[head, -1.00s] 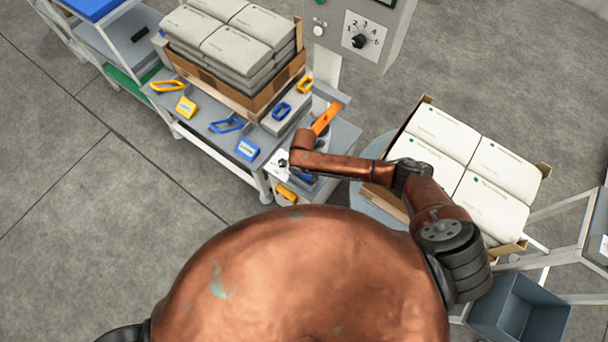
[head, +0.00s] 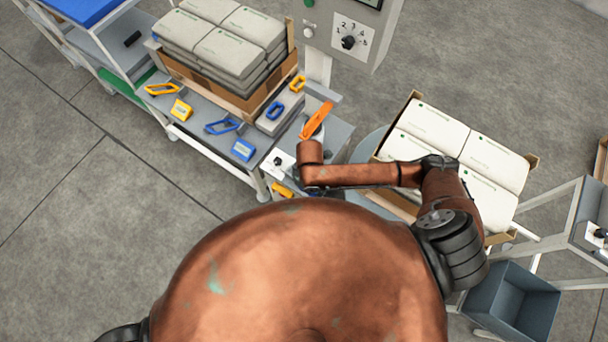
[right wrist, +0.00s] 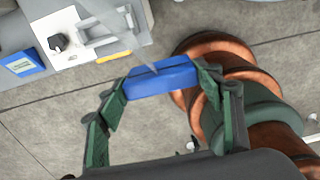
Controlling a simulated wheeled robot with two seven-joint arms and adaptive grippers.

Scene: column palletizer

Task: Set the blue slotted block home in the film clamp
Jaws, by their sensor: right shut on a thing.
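The blue slotted block (right wrist: 172,80) is held between the green fingers of my right gripper (right wrist: 161,86) in the right wrist view. A notch shows in its upper edge. The block hangs over bare floor in this view, apart from the bench. A grey bracket-like fixture (right wrist: 104,27), which may be the film clamp, stands on the bench at the upper left, beside a white plate with a black knob. In the head view my right forearm reaches across to the bench end, and the gripper and block are hidden beneath it. My left gripper is out of view.
A sack-filled carton (head: 433,128) and a grey bin (head: 511,310) are right.

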